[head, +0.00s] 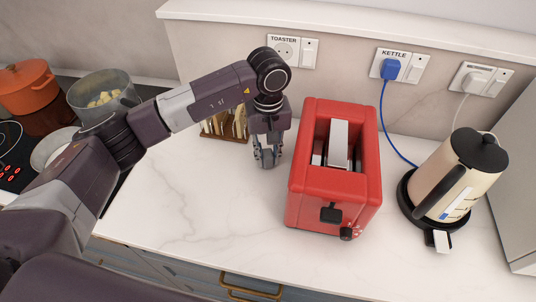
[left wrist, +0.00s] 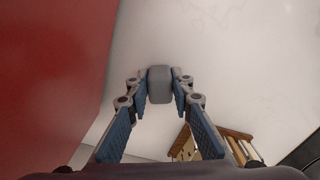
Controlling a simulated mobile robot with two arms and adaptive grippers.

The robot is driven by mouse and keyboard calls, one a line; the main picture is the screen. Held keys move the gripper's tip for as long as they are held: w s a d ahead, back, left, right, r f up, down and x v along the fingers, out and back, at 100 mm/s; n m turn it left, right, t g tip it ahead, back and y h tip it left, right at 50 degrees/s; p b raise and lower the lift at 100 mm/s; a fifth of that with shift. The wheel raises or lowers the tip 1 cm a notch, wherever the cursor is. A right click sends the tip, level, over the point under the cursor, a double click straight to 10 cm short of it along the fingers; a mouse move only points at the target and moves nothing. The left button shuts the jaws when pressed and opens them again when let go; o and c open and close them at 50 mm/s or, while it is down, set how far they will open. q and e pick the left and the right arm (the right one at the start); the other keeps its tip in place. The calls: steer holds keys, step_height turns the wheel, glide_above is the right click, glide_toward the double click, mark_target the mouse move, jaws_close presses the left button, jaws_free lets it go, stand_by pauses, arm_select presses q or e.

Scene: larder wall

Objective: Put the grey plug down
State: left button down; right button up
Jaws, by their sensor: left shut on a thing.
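My left gripper (head: 268,157) points down over the white counter, just left of the red toaster (head: 305,195). In the left wrist view the grey plug (left wrist: 159,85) sits between the blue finger pads, and the gripper is shut on it. In the head view the fingers mostly hide the plug. I cannot tell whether the plug touches the counter (head: 190,205). The wall socket labelled TOASTER (head: 284,50) has nothing plugged in. My right gripper is not in view.
A wooden rack with slices (head: 225,127) stands close behind and left of the gripper. A kettle (head: 455,175) stands at right. A blue plug (head: 390,69) with a blue cord is in the KETTLE socket. The counter's front left is clear. Pots stand on the hob at left.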

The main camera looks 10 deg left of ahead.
mark_target(268, 154)
arm_select(q)
steer(key=shift+f+b, duration=0.35)
steer(key=shift+b, duration=0.05)
steer(key=c, duration=1.7)
jaws_free()
steer(key=shift+r, duration=0.1)
steer(key=shift+r+p, duration=0.6)
steer(key=shift+p, duration=0.3)
steer(key=shift+w+r, duration=0.15)
steer(key=shift+r, duration=0.2)
step_height(268, 154, up, 11)
steer(key=b, duration=0.4)
steer(key=shift+r, duration=0.1)
